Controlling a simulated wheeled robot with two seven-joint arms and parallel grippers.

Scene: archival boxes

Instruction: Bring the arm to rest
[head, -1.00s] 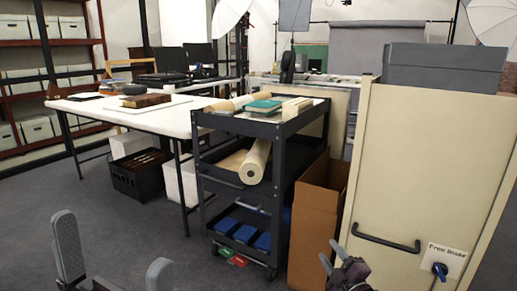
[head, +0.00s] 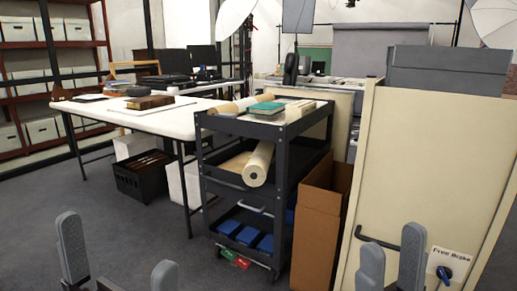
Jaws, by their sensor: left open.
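My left gripper (head: 118,262) is at the lower left of the head view, with its two grey fingers wide apart and nothing between them. My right gripper (head: 391,262) is at the bottom right, in front of the cream cabinet (head: 425,175). Its two grey fingers stand upright and apart, with only the cabinet front showing between them. The lower parts of both grippers are cut off by the frame's bottom edge.
A black cart (head: 280,130) with a green book (head: 267,108) and a paper roll (head: 257,165) stands ahead. A cardboard box (head: 318,225) stands between cart and cabinet. A white table (head: 185,118) is at the left. Grey floor (head: 60,200) is clear at the left.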

